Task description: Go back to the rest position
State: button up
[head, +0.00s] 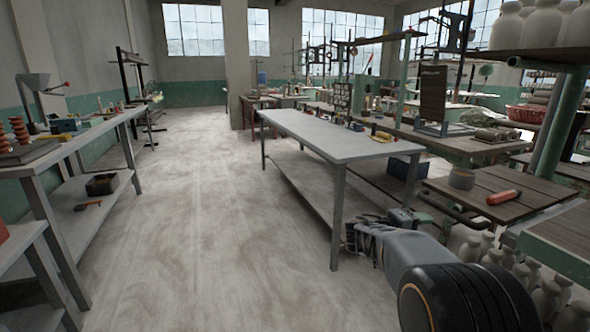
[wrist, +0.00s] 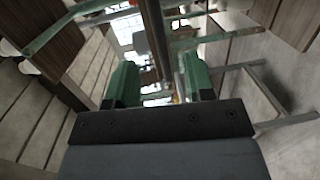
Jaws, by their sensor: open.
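My gripper (wrist: 160,85) shows in the wrist view with its two green fingers apart and nothing between them. In the head view my gripper (head: 405,216) is at the lower right, beyond my dark arm link. It is low, near the front right leg of the long grey table and left of the wooden-topped table. I cannot tell from the head view whether it touches anything.
The long grey table (head: 330,135) stands ahead. Pale bottles (head: 545,298) crowd the lower right. A workbench (head: 85,140) lines the left. The middle floor is free.

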jog(key=s+a+r+m+g+y+p, duration=0.1)
jog(key=s+a+r+y+p, duration=0.3)
jog(key=s+p, duration=0.3)
jog(key=s+a+r+g+y+p, duration=0.1)
jog(key=s+a+r+y+p, duration=0.1)
jog(key=s+r+y+p, duration=0.35)
jog(key=s+a+r+t+y+p, duration=0.1)
jog(key=s+a+r+y+p, duration=0.2)
jog(key=s+a+p, duration=0.2)
jog(key=s+a+r+m+y+p, duration=0.1)
jog(key=s+a+r+y+p, duration=0.3)
jog(key=a+p, duration=0.3)
jog(key=shift+s+r+t+p, duration=0.25)
jog(key=shift+s+t+p, duration=0.15)
jog(key=shift+s, duration=0.35)
jog(key=shift+c, duration=0.3)
jog(key=shift+c, duration=0.2)
jog(key=shift+d+m, duration=0.1)
jog(key=shift+m, duration=0.2)
